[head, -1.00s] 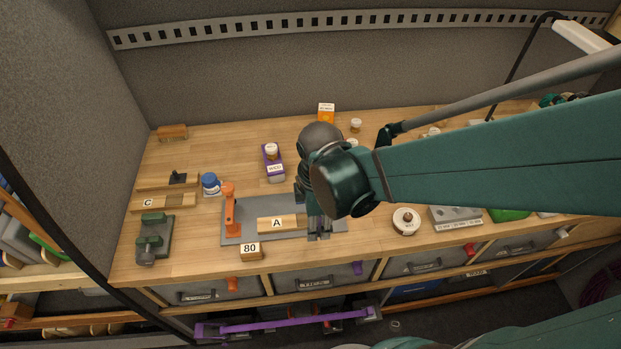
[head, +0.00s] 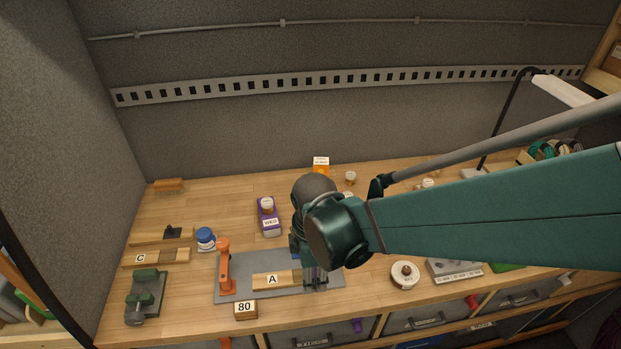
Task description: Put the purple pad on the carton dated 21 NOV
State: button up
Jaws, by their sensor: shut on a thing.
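My gripper (head: 316,280) points down at the right end of the wooden block marked A (head: 272,281), over the grey plate (head: 240,262). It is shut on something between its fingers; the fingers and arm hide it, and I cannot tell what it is. A purple item labelled WED (head: 269,226) lies on the bench up and left of my gripper, with a small white-lidded jar (head: 267,205) on it. An orange and white carton (head: 321,166) stands at the back; its print is too small to read. I cannot make out a separate purple pad or a 21 NOV date.
An orange upright clamp (head: 224,270) stands on the plate's left, with a block marked 80 (head: 244,309) in front. A blue-lidded jar (head: 206,239), block C (head: 150,258) and a green vise (head: 146,297) are left. A round white tin (head: 404,274) is right.

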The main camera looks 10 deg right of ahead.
jog(key=w+r, duration=0.4)
jog(key=w, duration=1)
notch_tip(320, 180, up, 7)
jog(key=p, duration=0.3)
send_over(321, 161)
jog(key=shift+d+r, duration=0.1)
jog(key=shift+r, duration=0.1)
jog(key=shift+f, duration=3.15)
jog(key=shift+f, duration=1.85)
